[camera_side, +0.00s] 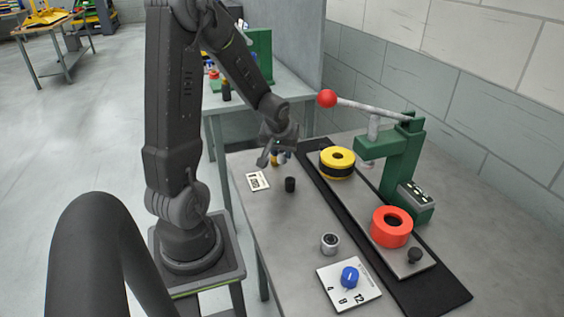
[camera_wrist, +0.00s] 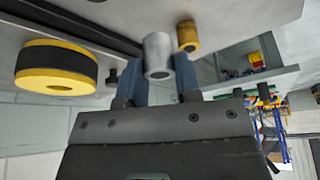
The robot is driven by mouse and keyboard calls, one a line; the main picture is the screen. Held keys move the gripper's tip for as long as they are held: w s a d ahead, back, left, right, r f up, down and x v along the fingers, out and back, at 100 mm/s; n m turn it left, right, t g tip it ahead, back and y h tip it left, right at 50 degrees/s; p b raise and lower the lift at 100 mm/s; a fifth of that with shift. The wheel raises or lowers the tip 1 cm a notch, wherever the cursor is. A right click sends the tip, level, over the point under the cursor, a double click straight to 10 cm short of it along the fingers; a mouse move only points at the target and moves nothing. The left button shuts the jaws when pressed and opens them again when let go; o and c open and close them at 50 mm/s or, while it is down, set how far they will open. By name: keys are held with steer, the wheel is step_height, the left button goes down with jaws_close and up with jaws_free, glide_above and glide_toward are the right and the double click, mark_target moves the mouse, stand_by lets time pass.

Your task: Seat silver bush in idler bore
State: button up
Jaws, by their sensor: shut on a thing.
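My gripper (camera_side: 276,153) is over the far part of the bench, left of the yellow-and-black wheel. In the wrist view my gripper (camera_wrist: 160,83) is shut on the silver bush (camera_wrist: 157,52), a plain hollow cylinder. In the side view the bush is small and partly hidden by the fingers. The yellow-and-black wheel (camera_side: 337,163) lies flat on a grey plate with its bore facing up; it also shows in the wrist view (camera_wrist: 48,58). A red-orange wheel (camera_side: 391,227) with an open bore lies nearer on the same plate. The bush is apart from both wheels.
A yellow bush (camera_wrist: 187,36) stands close beside the silver one. A black cylinder (camera_side: 290,185), a grey cylinder (camera_side: 330,243) and a white card with a blue knob (camera_side: 349,277) stand on the bench. A green press (camera_side: 402,165) with a red-balled lever stands behind the plate.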

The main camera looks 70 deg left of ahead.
steer(key=r, duration=0.4)
steer(key=shift+w+a+r, duration=0.1)
steer(key=shift+w+r, duration=0.1)
steer(key=shift+r, duration=0.05)
steer(key=w+a+r, duration=0.1)
steer(key=w+r, duration=0.4)
steer(key=r, duration=0.2)
steer(key=w+d+f, duration=0.2)
steer(key=w, duration=0.1)
steer(key=w+d+f, duration=0.2)
steer(key=w, duration=0.1)
steer(key=w+d+f, duration=0.1)
steer(key=w+d, duration=0.1)
steer(key=w, duration=0.1)
steer(key=shift+d+f, duration=0.1)
steer(key=shift+f, duration=0.3)
steer(key=shift+w+d+f, duration=0.25)
steer(key=shift+w+f, duration=0.05)
step_height(320, 180, down, 4)
steer(key=shift+f, duration=0.1)
